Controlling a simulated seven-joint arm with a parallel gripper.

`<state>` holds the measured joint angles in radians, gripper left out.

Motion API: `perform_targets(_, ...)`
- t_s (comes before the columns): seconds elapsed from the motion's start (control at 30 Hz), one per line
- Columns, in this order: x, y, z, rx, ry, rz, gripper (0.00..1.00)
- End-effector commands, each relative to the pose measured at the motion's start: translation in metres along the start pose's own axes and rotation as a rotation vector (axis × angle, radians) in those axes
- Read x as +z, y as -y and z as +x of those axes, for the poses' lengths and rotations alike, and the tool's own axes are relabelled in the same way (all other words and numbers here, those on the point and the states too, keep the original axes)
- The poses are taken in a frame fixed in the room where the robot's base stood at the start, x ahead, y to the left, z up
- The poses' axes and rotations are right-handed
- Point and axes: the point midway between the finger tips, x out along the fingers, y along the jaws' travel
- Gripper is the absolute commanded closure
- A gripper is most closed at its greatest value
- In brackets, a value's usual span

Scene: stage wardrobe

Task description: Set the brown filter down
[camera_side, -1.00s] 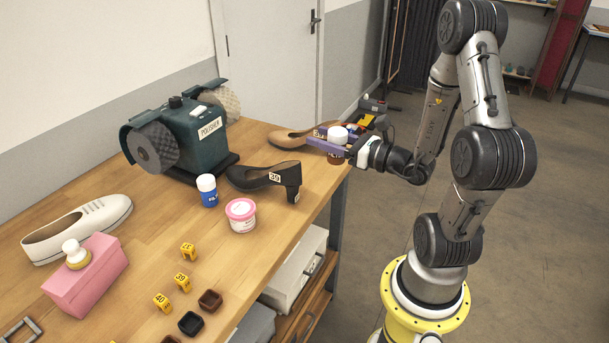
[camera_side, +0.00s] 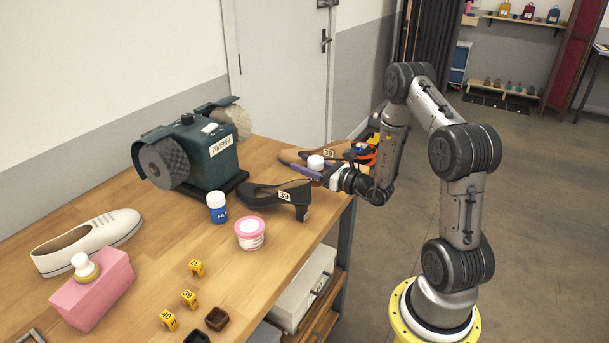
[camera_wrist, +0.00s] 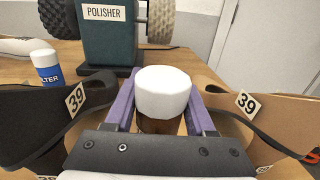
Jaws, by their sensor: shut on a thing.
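The brown filter is a small brown jar with a white cap (camera_side: 316,161). In the wrist view the white cap (camera_wrist: 162,92) hides most of the brown body (camera_wrist: 152,125). My gripper (camera_side: 312,172) is shut on it, with a purple finger on each side. It is between the black heeled shoe (camera_side: 268,197) and the tan shoe (camera_side: 290,155), near the table's far right end. In the wrist view the black shoe (camera_wrist: 30,115) is left and the tan shoe (camera_wrist: 225,97) is right. The jar's base is hidden, so I cannot tell whether it touches the table.
The green polisher (camera_side: 190,155) stands behind. A white shoe (camera_side: 85,243), a pink box (camera_side: 92,292) and yellow number markers (camera_side: 189,298) are at the front left.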

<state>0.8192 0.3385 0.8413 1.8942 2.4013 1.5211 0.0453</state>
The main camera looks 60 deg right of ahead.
Motion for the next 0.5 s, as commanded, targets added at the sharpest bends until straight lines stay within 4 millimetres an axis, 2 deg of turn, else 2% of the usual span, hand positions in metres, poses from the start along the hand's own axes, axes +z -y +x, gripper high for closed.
perform_targets(0.1,-0.011,0.002,0.006,0.001,-0.002,0.002,1.00)
perform_targets(0.3,-0.034,0.002,0.005,0.001,-0.001,0.001,1.00)
perform_targets(0.5,-0.036,0.002,0.005,0.001,0.001,-0.001,1.00)
